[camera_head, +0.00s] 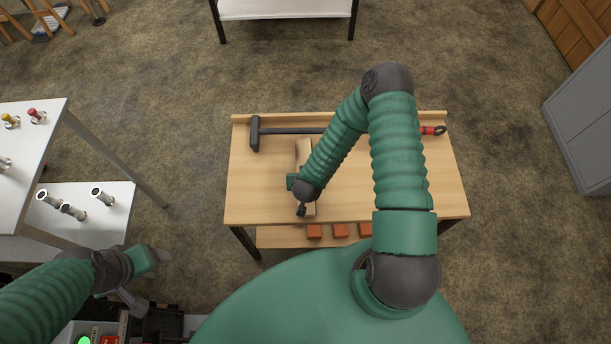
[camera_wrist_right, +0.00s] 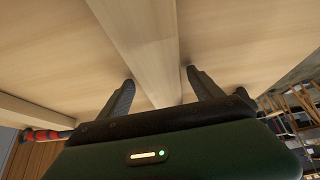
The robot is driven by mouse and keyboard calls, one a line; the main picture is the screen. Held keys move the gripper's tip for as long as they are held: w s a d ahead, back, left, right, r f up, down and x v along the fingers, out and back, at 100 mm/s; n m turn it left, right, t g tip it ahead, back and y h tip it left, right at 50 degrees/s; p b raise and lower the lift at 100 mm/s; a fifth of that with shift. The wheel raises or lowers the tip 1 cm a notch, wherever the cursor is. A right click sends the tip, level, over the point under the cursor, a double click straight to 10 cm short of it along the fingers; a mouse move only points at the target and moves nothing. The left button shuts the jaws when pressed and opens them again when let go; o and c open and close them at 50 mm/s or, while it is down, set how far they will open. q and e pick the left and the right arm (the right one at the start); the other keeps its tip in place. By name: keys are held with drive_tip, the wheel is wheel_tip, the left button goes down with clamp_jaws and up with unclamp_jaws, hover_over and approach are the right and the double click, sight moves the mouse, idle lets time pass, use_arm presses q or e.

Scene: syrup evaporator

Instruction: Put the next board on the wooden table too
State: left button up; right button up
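The wooden table (camera_head: 350,185) stands in the middle of the head view. One pale board (camera_head: 303,152) lies on its left half, running front to back, partly hidden by my right arm. My right gripper (camera_head: 302,208) is at the board's near end. In the right wrist view its two dark fingers (camera_wrist_right: 160,78) stand on either side of the board (camera_wrist_right: 145,45), with a narrow gap at each side, so it is open. My left gripper (camera_head: 160,256) is at the lower left, away from the table; its fingers are too small to read.
A long-handled hammer (camera_head: 255,134) lies along the table's back, its red grip (camera_head: 430,130) at the right. Orange blocks (camera_head: 340,230) sit on the lower shelf. A white-topped bench (camera_head: 28,150) with metal cylinders (camera_head: 72,211) stands left. A grey cabinet (camera_head: 585,115) stands right.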

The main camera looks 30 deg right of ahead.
drive_tip(key=shift+r, duration=0.1)
idle(0.3)
drive_tip(key=p+v, duration=0.2)
drive_tip(key=v, duration=1)
drive_tip(key=w+a+r+n+y, duration=0.3)
drive_tip(key=a+r+n, duration=0.1)
drive_tip(key=r, duration=0.3)
drive_tip(key=s+r+n+g+p, duration=0.2)
drive_tip(key=s+r, duration=0.4)
drive_tip(key=r, duration=0.4)
drive_tip(key=shift+s+r+g, duration=0.25)
drive_tip(key=shift+s+g, duration=0.15)
drive_tip(key=shift+g, duration=0.1)
